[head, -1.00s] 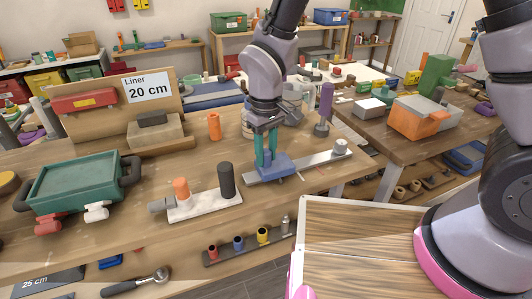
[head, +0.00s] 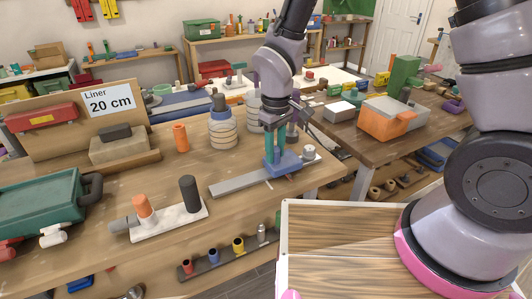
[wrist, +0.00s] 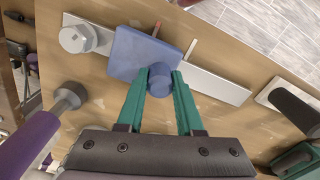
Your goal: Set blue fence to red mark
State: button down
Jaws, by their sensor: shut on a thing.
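The blue fence (head: 286,164) sits on a flat grey metal rail (head: 238,183) on the workbench, towards its right end in the head view. My gripper (head: 275,157) is shut on the fence's round blue knob, also seen in the wrist view (wrist: 160,80). In the wrist view the fence (wrist: 138,52) lies across the rail (wrist: 215,80). A short red mark (wrist: 155,30) shows at the fence's far edge, partway along it; the fence may hide part of it. A pale mark (wrist: 190,47) lies just right of the fence.
A grey end knob (head: 309,152) stands at the rail's right end, close to the fence. A white block with orange and black posts (head: 180,222) stands front left. A ringed jar (head: 222,133) and orange cylinder (head: 180,138) stand behind. The rail's left part is clear.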

jog(key=shift+r, duration=0.1)
jog(key=c, duration=0.5)
grip_release()
jog(key=shift+c, duration=0.2)
notch_tip(320, 180, up, 11)
